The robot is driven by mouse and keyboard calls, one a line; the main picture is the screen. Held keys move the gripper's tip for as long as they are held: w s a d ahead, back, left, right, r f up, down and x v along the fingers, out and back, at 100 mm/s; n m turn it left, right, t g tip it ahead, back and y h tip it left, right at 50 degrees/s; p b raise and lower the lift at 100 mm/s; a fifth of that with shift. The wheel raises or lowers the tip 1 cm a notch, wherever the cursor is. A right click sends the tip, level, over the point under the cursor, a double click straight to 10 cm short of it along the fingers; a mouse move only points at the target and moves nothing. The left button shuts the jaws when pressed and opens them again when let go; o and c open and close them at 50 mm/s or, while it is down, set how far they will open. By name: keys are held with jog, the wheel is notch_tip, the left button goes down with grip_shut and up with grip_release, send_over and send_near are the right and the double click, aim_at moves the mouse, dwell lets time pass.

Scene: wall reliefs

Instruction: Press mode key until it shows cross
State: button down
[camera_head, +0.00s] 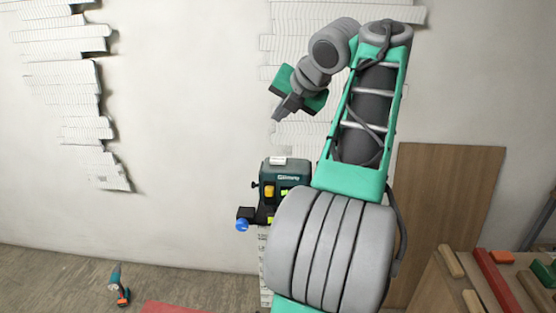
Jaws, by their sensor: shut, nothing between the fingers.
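A dark green and black device with a pale label (285,178) stands in the middle of the view, partly hidden behind my arm on its right. It has an orange-yellow part (269,191) on its front, small bright green patches, and a blue knob (242,225) at its lower left. I cannot tell which part is the mode key, and no cross can be made out on the device or the wall. My gripper (277,117) is above the device, shut and empty, pointing down and left, apart from it in the picture.
A pale wall (190,150) with layered white paper-like reliefs (85,100) stands behind. A brown board (450,210) leans at right, near a bench with coloured blocks (490,280). A green and orange power tool (118,288) is on the wooden floor at lower left.

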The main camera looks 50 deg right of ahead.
aim_at(280, 161)
notch_tip(280, 161, down, 9)
jog(key=b, duration=0.8)
jog(key=shift+r, duration=0.15)
dwell(1.3)
jog(key=shift+f+b, duration=0.4)
jog(key=shift+f+b, duration=0.45)
jog(key=shift+b, duration=0.05)
dwell(0.5)
dwell(0.4)
jog(key=shift+r+p, duration=0.8)
jog(key=shift+r, duration=0.05)
jog(key=shift+r, duration=0.15)
notch_tip(280, 161, up, 5)
jog(key=p, duration=0.4)
jog(key=shift+p, duration=0.4)
